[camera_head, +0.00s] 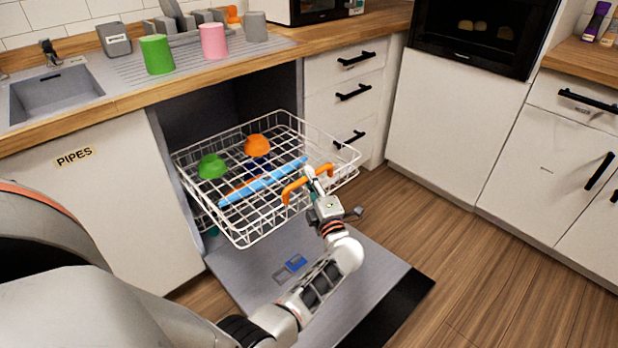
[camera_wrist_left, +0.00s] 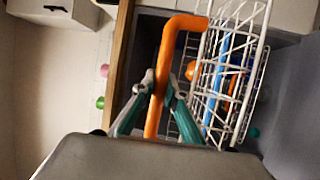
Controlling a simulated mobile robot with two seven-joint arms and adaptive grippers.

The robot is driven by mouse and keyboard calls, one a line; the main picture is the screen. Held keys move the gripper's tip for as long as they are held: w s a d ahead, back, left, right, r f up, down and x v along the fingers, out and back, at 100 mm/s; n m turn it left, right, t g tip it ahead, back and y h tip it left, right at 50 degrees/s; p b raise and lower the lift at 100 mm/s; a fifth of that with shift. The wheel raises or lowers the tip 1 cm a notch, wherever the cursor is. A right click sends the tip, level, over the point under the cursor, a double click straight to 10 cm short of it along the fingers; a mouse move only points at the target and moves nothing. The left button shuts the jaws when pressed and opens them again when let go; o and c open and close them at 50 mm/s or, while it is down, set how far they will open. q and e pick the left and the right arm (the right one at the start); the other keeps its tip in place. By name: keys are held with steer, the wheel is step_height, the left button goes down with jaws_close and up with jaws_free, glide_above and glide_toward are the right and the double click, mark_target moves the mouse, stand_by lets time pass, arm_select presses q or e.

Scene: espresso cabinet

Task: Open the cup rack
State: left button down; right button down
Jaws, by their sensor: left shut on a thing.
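The cup rack (camera_head: 240,238) is a white wire basket pulled out of the dishwasher, above its lowered door (camera_head: 300,270). It holds a green cup (camera_head: 212,166), an orange cup (camera_head: 257,145) and a long blue item (camera_head: 262,182). An orange handle (camera_head: 293,190) is on the rack's front side. My left gripper (camera_head: 311,176) is at this handle. In the left wrist view, its two fingers (camera_wrist_left: 158,85) close around the orange handle (camera_wrist_left: 170,60), with the rack (camera_wrist_left: 233,75) to the right. My right gripper is not in view.
The counter above holds a sink (camera_head: 55,92), a green mug (camera_head: 157,54) and a pink mug (camera_head: 214,41). Drawers (camera_head: 345,95) stand right of the dishwasher opening. The wooden floor (camera_head: 500,290) to the right is clear.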

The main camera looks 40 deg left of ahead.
arm_select(q)
steer(key=c, duration=2.3)
jaws_free()
